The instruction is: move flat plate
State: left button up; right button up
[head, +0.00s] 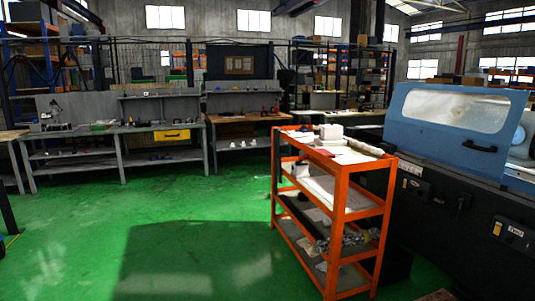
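An orange shelf cart (341,190) stands at the right of centre in the head view. Its top holds a white block (331,132), a long pale bar (361,146) and some flat pale pieces (347,157). One of these flat pieces may be the flat plate, but they are too small to tell apart. The middle shelf also carries a long white flat piece (322,188). Neither of my grippers is in view.
A blue and black grinder (455,121) stands close behind the cart on the right. Grey workbenches (85,132), one with a yellow drawer (171,135), line the back left. The green floor (190,225) left of the cart is clear. Metal parts (345,240) lie on the cart's lower shelf.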

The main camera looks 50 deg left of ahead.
aim_at(323, 150)
jog(key=u, duration=1.4)
